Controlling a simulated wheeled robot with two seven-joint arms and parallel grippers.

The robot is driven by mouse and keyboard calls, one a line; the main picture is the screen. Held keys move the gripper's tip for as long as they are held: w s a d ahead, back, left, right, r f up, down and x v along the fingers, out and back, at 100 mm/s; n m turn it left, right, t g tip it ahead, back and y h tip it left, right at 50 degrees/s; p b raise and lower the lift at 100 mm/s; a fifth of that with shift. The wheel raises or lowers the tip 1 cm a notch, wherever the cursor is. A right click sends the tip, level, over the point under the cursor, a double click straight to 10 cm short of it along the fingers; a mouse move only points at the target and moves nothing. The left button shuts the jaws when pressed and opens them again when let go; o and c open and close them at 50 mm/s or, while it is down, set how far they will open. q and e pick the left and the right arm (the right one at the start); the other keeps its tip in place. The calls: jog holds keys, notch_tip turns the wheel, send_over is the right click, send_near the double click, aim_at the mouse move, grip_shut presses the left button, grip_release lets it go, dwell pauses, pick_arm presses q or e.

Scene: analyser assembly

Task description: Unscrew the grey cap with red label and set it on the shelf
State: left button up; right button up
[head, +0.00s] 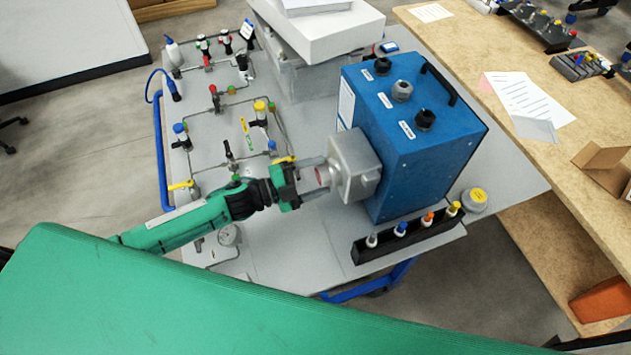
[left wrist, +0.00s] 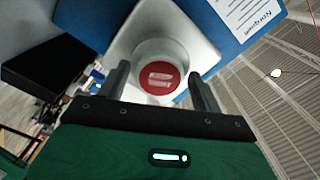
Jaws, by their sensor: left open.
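The grey cap with the red label (head: 322,177) sits on the front of a grey housing (head: 358,165) on the blue analyser box (head: 418,135). In the left wrist view the cap (left wrist: 160,78) faces me, its round red label near the middle. My left gripper (head: 316,175) is open in front of the housing, its fingers on either side of the cap. In the left wrist view the fingers (left wrist: 161,88) stand apart, with gaps visible between them and the cap. My right gripper is out of view. I cannot tell which surface is the shelf.
A black rack (head: 400,238) with several coloured-top vials stands at the cart's front edge. A grey container with a yellow label (head: 474,200) is right of the box. Pipes and valves (head: 232,125) fill the cart's left. A wooden bench (head: 540,150) runs along the right.

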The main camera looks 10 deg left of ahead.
pick_arm(q)
jog(key=m, duration=0.1)
jog(key=m+b, duration=0.2)
jog(key=shift+f+m, duration=0.25)
jog(key=shift+m, duration=0.85)
jog(key=shift+r+m, duration=0.3)
jog(key=shift+m, duration=0.1)
jog(key=shift+c, duration=0.5)
